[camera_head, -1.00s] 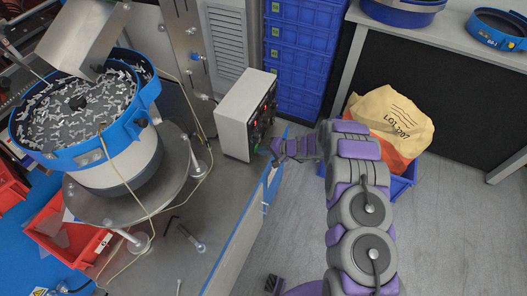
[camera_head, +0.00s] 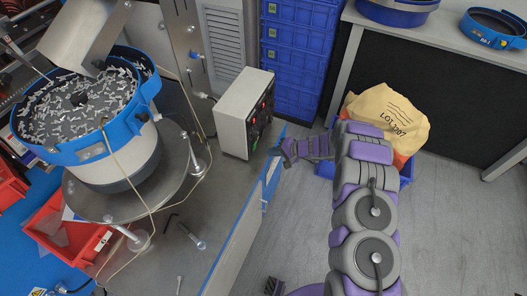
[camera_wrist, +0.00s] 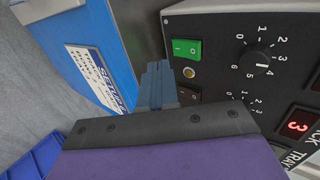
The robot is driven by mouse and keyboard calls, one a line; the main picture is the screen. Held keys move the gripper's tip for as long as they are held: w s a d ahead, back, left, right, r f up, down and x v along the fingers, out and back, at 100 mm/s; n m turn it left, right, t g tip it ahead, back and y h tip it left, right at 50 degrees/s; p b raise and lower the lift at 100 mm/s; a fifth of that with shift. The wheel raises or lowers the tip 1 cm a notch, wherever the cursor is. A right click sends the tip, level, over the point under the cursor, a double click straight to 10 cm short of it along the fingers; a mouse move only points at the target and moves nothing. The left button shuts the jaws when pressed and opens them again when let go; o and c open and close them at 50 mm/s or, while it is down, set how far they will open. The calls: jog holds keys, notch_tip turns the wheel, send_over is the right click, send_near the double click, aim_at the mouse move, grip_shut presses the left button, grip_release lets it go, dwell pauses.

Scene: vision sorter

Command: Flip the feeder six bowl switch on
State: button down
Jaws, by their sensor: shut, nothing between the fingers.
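The feeder control box (camera_head: 236,125) is a pale box with a dark front panel and red displays, standing at the table's right edge. In the wrist view its panel shows a green rocker switch (camera_wrist: 187,48) with a small yellowish round part (camera_wrist: 188,72) beside it. A second, dark switch (camera_wrist: 190,94) is partly hidden behind my fingertips. I cannot read which switch belongs to the bowl. My gripper (camera_wrist: 158,70) is shut and empty, its blue-grey fingers close in front of the panel. Contact cannot be told. In the head view my gripper (camera_head: 278,151) is just right of the box.
A black dial (camera_wrist: 262,63) and a red display (camera_wrist: 298,127) are on the panel. The bowl feeder (camera_head: 85,150) full of small parts stands left. Blue crates (camera_head: 300,60) are stacked behind the box. A sack (camera_head: 388,115) sits in a blue bin at right.

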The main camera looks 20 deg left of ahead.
jog(key=d+f+p+v, duration=0.1)
jog(key=v, duration=0.7)
jog(key=shift+w+d, duration=0.15)
jog(key=shift+d, duration=0.3)
jog(key=shift+a, duration=0.1)
jog(key=s+d+r+n+g+h, duration=0.1)
jog(key=s+d+r+g, duration=0.1)
jog(key=s+r, duration=0.8)
jog(key=s+d+r+n+g+h, duration=0.15)
jog(key=s+r, duration=0.35)
jog(key=r, duration=0.9)
jog(key=s+d+r+h, duration=0.2)
jog(key=s+d, duration=0.4)
jog(key=s, duration=0.3)
jog(key=s+d+r+m+h, duration=0.1)
jog(key=s+d+r+h, duration=0.2)
jog(key=s+d, duration=0.4)
jog(key=s+d+r+h, duration=0.3)
jog(key=s+d, duration=0.4)
jog(key=s, duration=0.5)
jog(key=shift+s+d+r+m+t, duration=0.25)
jog(key=shift+r+m+t, duration=0.15)
jog(key=shift+r, duration=0.4)
